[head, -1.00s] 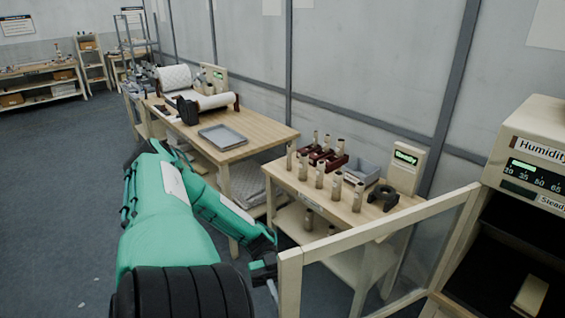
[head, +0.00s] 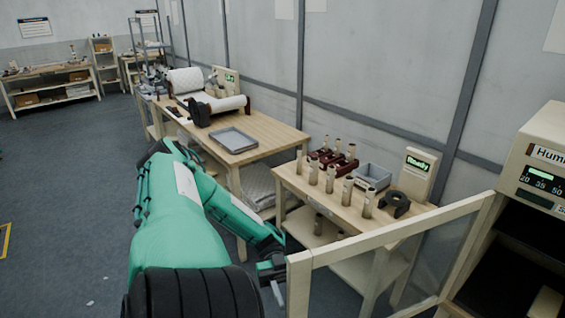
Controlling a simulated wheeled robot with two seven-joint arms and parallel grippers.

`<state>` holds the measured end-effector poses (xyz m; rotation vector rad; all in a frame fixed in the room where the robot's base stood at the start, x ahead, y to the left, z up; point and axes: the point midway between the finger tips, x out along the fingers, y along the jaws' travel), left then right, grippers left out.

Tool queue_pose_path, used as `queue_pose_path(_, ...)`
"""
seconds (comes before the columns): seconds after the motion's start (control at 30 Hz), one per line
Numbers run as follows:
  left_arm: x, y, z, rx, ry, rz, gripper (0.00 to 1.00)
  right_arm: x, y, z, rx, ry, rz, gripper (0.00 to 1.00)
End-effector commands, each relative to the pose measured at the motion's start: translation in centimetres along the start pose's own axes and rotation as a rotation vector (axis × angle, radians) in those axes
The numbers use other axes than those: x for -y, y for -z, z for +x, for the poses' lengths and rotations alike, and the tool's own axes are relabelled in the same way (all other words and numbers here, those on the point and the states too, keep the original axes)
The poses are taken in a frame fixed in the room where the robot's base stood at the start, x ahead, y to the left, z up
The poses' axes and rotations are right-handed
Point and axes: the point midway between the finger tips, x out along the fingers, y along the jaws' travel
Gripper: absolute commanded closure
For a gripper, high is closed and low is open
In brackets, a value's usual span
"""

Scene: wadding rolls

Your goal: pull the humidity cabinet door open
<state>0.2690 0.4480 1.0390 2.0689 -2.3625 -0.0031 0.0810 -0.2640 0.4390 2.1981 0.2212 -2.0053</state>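The humidity cabinet (head: 545,135) stands at the right edge, with a lit display on its upper front. Its door (head: 400,240), a cream frame around a clear pane, stands swung wide open toward the left. The dark inside of the cabinet shows behind the hinge side. My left gripper (head: 271,280) is at the free edge of the door, at the lower middle. Its fingers are small and partly hidden by the door frame, so I cannot tell whether they are shut on a handle. My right gripper is out of view.
Behind the door is a small table (head: 330,200) with several upright rolls, a grey bin (head: 372,176) and a "Ready" display (head: 417,172). A longer wooden table (head: 270,137) with a grey tray (head: 233,140) stands further back.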

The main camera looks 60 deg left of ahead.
Motion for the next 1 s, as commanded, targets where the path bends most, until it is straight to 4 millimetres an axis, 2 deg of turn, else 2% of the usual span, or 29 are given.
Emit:
queue_pose_path(0.2,0.0,-0.6,-4.4,0.007,0.003,-0.001,0.70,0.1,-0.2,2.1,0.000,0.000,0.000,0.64)
queue_pose_path(0.5,0.0,-0.5,-10.8,0.004,0.003,0.001,0.70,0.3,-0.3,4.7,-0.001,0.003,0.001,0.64)
queue_pose_path(0.7,0.0,-0.3,-12.8,0.002,0.002,0.000,0.70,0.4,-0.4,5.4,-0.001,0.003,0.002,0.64)
queue_pose_path(1.0,-0.1,-0.1,-13.1,0.001,0.002,-0.001,0.70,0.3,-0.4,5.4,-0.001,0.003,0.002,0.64)
